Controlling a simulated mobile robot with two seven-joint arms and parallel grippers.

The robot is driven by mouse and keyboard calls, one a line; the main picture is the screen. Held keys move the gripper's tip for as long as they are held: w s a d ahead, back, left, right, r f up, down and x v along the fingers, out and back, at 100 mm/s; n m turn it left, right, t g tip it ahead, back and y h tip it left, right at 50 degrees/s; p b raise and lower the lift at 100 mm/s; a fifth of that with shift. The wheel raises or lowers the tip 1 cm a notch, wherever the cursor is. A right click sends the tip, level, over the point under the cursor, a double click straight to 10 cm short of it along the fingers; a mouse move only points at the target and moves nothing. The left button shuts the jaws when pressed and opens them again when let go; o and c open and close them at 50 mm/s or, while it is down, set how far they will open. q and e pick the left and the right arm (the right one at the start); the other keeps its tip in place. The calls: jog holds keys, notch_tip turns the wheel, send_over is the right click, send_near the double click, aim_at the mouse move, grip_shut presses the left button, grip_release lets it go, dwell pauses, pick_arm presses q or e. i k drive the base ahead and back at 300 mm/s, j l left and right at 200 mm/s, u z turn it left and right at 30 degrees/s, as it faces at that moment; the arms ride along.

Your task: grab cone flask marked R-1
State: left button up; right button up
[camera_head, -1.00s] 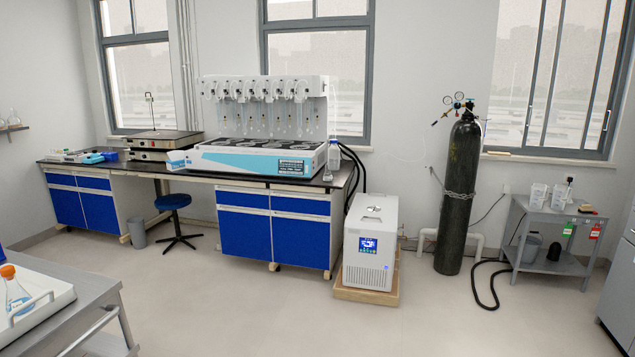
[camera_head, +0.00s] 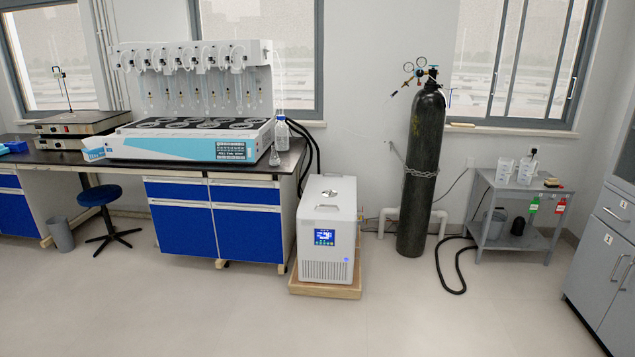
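No flask with a readable R-1 mark shows in the head view. A small clear vessel (camera_head: 275,156) stands on the right end of the black bench top (camera_head: 60,157), in front of a clear bottle (camera_head: 282,134); its shape and any mark are too small to tell. The multi distiller (camera_head: 190,140), white and light blue with a row of glass tubes above its heating places, stands on the bench to the left of them. Neither of my grippers is in view.
A white chiller (camera_head: 327,235) on a wooden base, a dark gas cylinder (camera_head: 421,172) and a grey side table (camera_head: 520,185) stand to the right. A blue stool (camera_head: 98,195) and a bin (camera_head: 60,236) are under the bench. The front floor is clear.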

aim_at(275, 160)
jog(key=i, duration=3.25)
